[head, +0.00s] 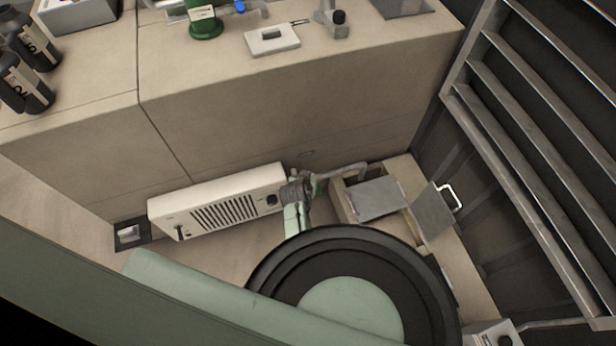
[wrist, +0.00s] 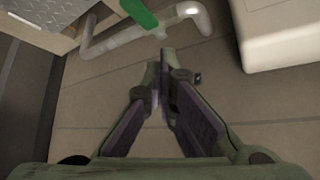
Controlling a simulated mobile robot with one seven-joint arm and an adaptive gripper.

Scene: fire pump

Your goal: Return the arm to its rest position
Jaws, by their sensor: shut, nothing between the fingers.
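My gripper (wrist: 163,66) shows in the wrist view with its dark fingers drawn together at the tips and nothing between them. It is over a bare tan panelled surface, apart from the grey pipe (wrist: 130,38) and its green lever (wrist: 139,12). In the head view my large round dark arm joint and pale green links fill the lower middle. The fingers cannot be made out clearly there; my arm hides much of that area.
A white vented box (head: 222,205) stands left of the bent pipe (head: 341,173). Right of it are grey metal plates (head: 377,199) and a railed dark frame (head: 540,120). The counter (head: 290,95) above bears black bottles (head: 25,82), a green-based item (head: 206,28) and a white switch plate (head: 272,40).

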